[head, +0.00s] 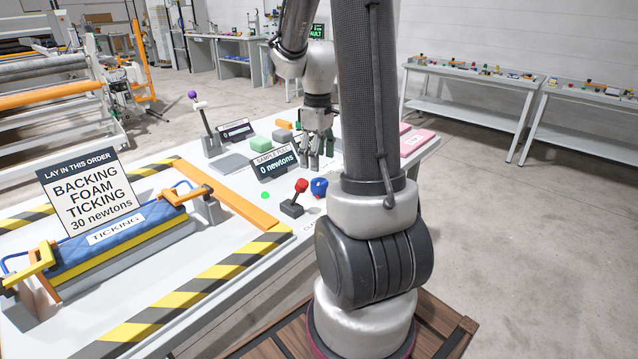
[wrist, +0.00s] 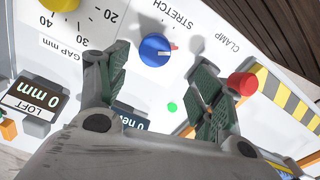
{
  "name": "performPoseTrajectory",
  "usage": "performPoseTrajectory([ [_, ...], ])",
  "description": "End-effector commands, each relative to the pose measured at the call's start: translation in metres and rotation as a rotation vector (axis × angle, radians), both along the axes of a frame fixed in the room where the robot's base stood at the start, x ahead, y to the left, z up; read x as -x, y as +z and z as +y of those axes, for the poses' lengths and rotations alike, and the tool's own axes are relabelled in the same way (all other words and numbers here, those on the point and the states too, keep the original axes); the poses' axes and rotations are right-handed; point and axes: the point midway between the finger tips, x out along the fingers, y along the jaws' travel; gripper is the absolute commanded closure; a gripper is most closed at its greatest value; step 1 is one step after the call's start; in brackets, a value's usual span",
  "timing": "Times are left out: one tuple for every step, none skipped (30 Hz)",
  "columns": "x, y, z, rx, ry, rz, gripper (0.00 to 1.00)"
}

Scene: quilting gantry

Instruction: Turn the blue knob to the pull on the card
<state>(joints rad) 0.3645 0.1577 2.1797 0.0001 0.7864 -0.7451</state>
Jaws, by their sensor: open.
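The blue knob (head: 319,187) stands on the table beside my arm in the head view. The card (head: 92,195) reads BACKING, FOAM, TICKING and 30 newtons. The pull display (head: 276,168) reads 0 newtons; in the wrist view it is partly hidden behind my gripper. My gripper (head: 317,158) is open and points down. In the wrist view my gripper (wrist: 160,60) has its fingers spread either side of the knob, apart from it.
A red-topped clamp lever (head: 296,197) stands close to the blue knob, just outside the right finger in the wrist view. A gap dial (wrist: 60,8) and a loft display (wrist: 33,98) reading 0 mm lie left. The layered ticking stack (head: 115,236) is at left.

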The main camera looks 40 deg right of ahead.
Motion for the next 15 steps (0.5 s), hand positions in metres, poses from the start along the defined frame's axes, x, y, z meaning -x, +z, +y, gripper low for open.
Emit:
performPoseTrajectory([
  [-0.002,-0.007,-0.005,-0.004,0.007,0.009,0.34],
  [-0.003,-0.011,-0.007,-0.004,0.012,0.013,0.34],
  [-0.003,-0.014,-0.009,-0.006,0.016,0.017,0.34],
  [-0.004,-0.017,-0.01,-0.007,0.018,0.018,0.34],
  [-0.004,-0.02,-0.01,-0.007,0.02,0.019,0.34],
  [-0.004,-0.025,-0.01,-0.008,0.021,0.021,0.34],
  [-0.004,-0.029,-0.01,-0.008,0.021,0.02,0.34],
  [-0.003,-0.033,-0.01,-0.008,0.021,0.021,0.34],
  [-0.003,-0.04,-0.01,-0.008,0.021,0.021,0.34],
  [-0.003,-0.046,-0.009,-0.008,0.021,0.022,0.34],
  [-0.003,-0.051,-0.01,-0.008,0.021,0.021,0.34],
  [-0.003,-0.058,-0.009,-0.008,0.021,0.022,0.34],
  [-0.003,-0.063,-0.009,-0.008,0.021,0.021,0.34],
  [-0.003,-0.067,-0.009,-0.008,0.021,0.021,0.34],
  [-0.003,-0.073,-0.009,-0.008,0.021,0.021,0.34],
])
